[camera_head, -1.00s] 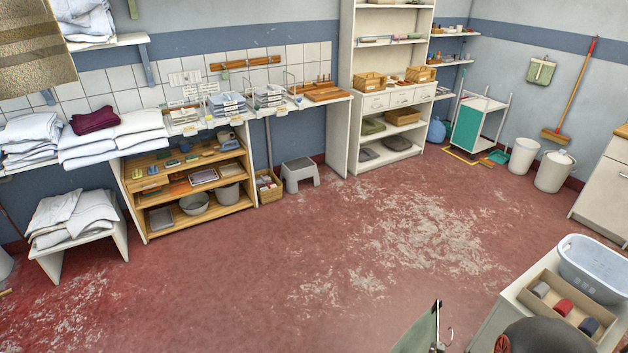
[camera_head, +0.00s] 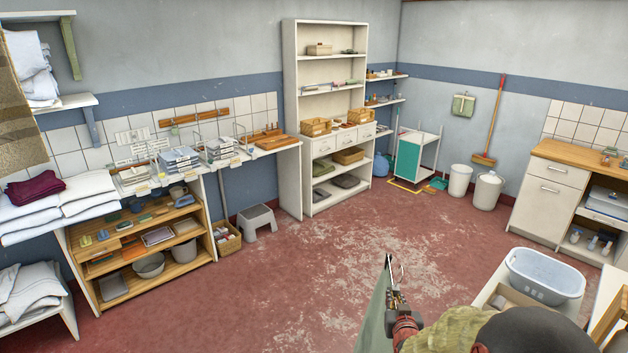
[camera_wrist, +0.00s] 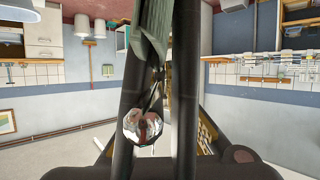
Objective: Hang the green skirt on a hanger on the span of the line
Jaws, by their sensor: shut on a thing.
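My gripper (camera_head: 397,297) is at the lower right of the middle in the head view. It is shut on the hanger (camera_head: 400,271), whose metal hook points up. The green skirt (camera_head: 374,318) hangs down beside the gripper, seen narrow and edge-on, its lower part cut off by the frame. In the wrist view, which is upside down, the skirt (camera_wrist: 151,30) is folded between my two dark fingers, with part of the hanger (camera_wrist: 155,88) below it. The span of the line is not visible in either view.
A pale blue basket (camera_head: 545,277) stands on a white surface at lower right, near my arm. White shelves (camera_head: 325,85) and a work table with folded linen (camera_head: 87,190) line the far walls. The red floor (camera_head: 300,270) in the middle is clear.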

